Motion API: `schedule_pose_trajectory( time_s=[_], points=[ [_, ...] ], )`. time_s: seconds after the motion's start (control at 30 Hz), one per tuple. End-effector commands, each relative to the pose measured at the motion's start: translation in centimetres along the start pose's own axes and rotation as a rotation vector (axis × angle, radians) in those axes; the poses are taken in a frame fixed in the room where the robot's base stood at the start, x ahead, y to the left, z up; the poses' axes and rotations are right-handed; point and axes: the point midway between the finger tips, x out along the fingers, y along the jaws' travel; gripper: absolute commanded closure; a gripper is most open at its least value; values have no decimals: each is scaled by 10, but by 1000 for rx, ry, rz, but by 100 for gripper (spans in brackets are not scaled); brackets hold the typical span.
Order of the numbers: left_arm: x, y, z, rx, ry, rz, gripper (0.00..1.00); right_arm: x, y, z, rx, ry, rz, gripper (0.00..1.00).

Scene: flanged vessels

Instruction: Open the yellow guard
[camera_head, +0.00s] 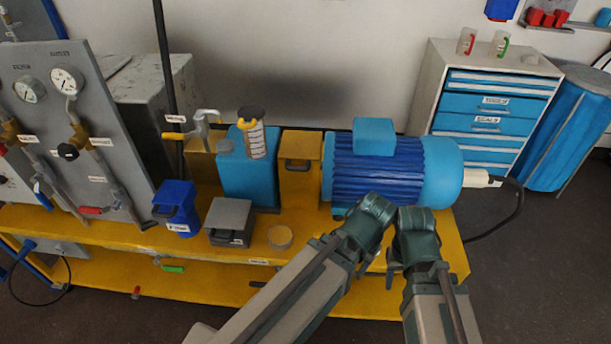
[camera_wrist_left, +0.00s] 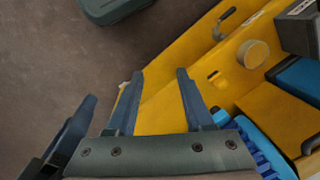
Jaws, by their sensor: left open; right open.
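The yellow guard (camera_head: 300,163) is a box-like cover with a dark handle on its front. It stands on the yellow bench between the blue pump body and the blue motor and looks closed. In the left wrist view it shows at the right (camera_wrist_left: 280,122), partly cut off. My left gripper (camera_wrist_left: 160,73) is open and empty, its fingers over the bench's front edge, apart from the guard. In the head view its fingers are hidden behind my arm. My right gripper (camera_head: 391,262) is open in front of the motor, right of the guard; its fingers barely show.
The blue ribbed motor (camera_head: 380,170) stands right of the guard, and the blue pump body (camera_head: 240,165) left of it. A grey box (camera_head: 229,221), a blue bin (camera_head: 178,208) and a round tan disc (camera_head: 280,237) sit on the yellow bench. A gauge panel stands far left.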

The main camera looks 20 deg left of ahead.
Motion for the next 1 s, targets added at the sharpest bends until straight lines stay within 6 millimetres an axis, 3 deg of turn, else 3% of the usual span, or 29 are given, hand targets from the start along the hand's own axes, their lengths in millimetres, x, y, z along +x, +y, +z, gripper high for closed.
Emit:
schedule_pose_trajectory(
  time_s=[0.03, 0.1, 0.2, 0.4, 0.57, 0.7, 0.83, 1.0],
  points=[
    [38, 3, -2, -2, 1, 1, 48, 37, -4, -2, 0, 0, 0, 50],
    [64, 4, -4, -6, 2, 2, 48, 64, -6, -4, -1, 0, 0, 50],
    [95, 3, -8, -17, 5, 6, 48, 94, -9, -6, -1, 0, 0, 50],
    [136, -7, -14, -55, 16, 18, 48, 134, -13, -8, -1, 0, 0, 50],
    [163, -24, -21, -103, 33, 24, 48, 160, -15, -9, -1, 0, 0, 50],
    [183, -58, -31, -170, 59, 3, 48, 176, -17, -10, -1, 0, 0, 50],
    [184, -110, -44, -211, 83, -107, 48, 177, -17, -10, -1, 0, 0, 50],
    [174, -152, -55, -180, 89, -290, 48, 176, -17, -10, -1, 0, 0, 50]
  ],
)
